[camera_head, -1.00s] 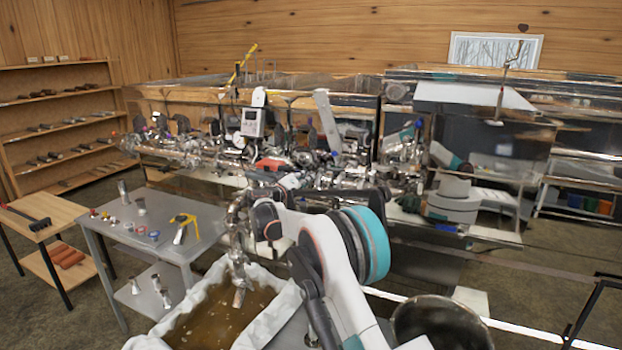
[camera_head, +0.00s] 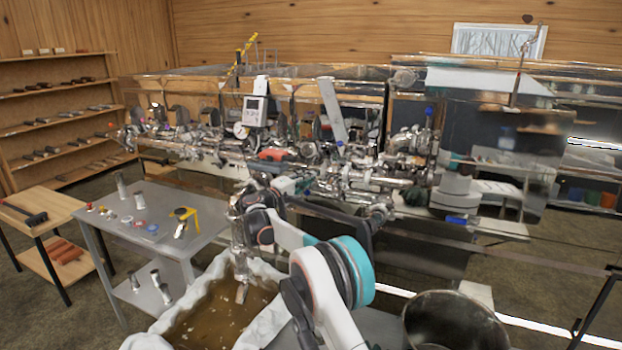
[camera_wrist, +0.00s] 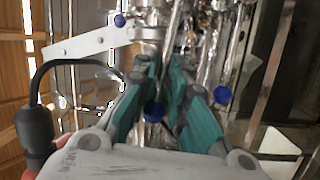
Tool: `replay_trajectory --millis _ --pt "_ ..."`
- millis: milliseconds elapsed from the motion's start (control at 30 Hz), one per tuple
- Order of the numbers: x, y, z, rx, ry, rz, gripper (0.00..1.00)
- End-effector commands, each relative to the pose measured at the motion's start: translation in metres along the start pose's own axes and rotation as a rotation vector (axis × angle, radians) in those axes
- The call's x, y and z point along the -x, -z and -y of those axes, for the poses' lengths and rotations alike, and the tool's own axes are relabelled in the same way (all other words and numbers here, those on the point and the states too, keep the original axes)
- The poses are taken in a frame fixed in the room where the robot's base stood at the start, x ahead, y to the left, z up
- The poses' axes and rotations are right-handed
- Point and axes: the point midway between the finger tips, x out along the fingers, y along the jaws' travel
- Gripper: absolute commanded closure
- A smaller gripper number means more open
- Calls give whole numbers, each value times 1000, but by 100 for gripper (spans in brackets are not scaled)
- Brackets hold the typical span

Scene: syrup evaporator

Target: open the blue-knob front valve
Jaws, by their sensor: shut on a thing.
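In the wrist view my gripper (camera_wrist: 158,85) has two teal fingers around a blue knob (camera_wrist: 154,110), which sits between them in front of metal piping. The fingers are shut on it. Part of the knob's stem and how the valve is turned cannot be made out. A second blue knob (camera_wrist: 222,94) is just right of the fingers, and a third blue knob (camera_wrist: 119,20) sits at the upper left on a pale lever. In the head view my arm reaches to the shiny evaporator piping (camera_head: 350,180), and my fingertips are hidden there.
A pan of brown syrup (camera_head: 215,318) with white cloth edges lies below my arm. A steel pot (camera_head: 455,325) stands at the lower right. A grey table (camera_head: 190,225) with small items is at the left. Crowded pipes and valves surround the gripper.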

Motion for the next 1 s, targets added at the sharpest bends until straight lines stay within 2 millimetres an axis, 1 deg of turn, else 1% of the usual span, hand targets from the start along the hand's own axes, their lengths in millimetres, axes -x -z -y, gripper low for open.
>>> replay_trajectory --millis 33,367,400,500,833,933,1000 --pt "3 4 0 2 0 -7 100" --pt "4 4 0 2 0 -8 100" --pt "4 4 0 2 0 -8 80" --pt "4 3 0 2 0 -7 60" --pt "3 2 0 2 0 -3 60" --pt "9 2 0 2 0 -4 60" --pt "18 2 0 2 0 -4 60"
